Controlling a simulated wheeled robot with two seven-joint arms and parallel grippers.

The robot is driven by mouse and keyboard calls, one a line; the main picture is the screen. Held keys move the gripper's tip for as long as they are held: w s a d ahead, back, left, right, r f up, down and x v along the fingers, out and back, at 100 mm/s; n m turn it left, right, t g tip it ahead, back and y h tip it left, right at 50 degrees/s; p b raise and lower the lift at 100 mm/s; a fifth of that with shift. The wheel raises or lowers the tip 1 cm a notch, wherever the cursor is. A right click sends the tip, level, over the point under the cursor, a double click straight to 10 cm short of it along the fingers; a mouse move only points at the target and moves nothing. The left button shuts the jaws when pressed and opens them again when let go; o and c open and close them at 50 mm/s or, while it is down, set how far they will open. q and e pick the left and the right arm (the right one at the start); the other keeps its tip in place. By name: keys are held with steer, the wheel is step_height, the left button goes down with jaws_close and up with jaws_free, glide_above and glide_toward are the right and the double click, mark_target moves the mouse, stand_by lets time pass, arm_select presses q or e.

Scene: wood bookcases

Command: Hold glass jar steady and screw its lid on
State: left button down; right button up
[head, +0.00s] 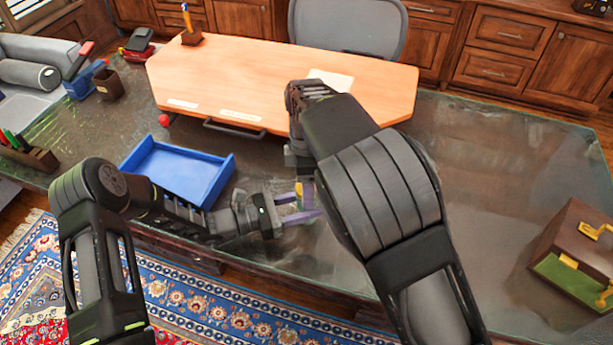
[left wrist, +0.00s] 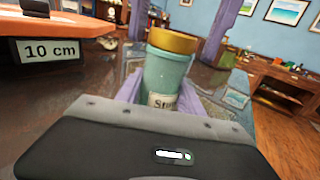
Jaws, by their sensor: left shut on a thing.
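The glass jar (left wrist: 172,78) is teal with a pale label and stands upright in the left wrist view. A gold lid (left wrist: 173,40) is on its top; I cannot tell how tightly. In the head view a bit of the gold lid (head: 299,188) shows beside my right arm. My left gripper (head: 304,207) has purple fingers, one on each side of the jar's lower part, shut on it. Purple fingers of my right gripper (left wrist: 180,22) come down on either side of the lid in the left wrist view. Whether they touch it is unclear. My right forearm hides most of this gripper in the head view.
An open blue tray (head: 213,188) lies on the dark desk (head: 480,200) close behind my left arm. An orange raised board (head: 270,80) stands beyond. A brown box with a green panel (head: 570,277) is at the right. The desk between my right arm and that box is clear.

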steer(key=shift+c, duration=0.3)
jaws_close()
steer(key=m, duration=2.5)
steer(key=shift+m, duration=0.4)
steer(key=shift+o, duration=1.1)
jaws_free()
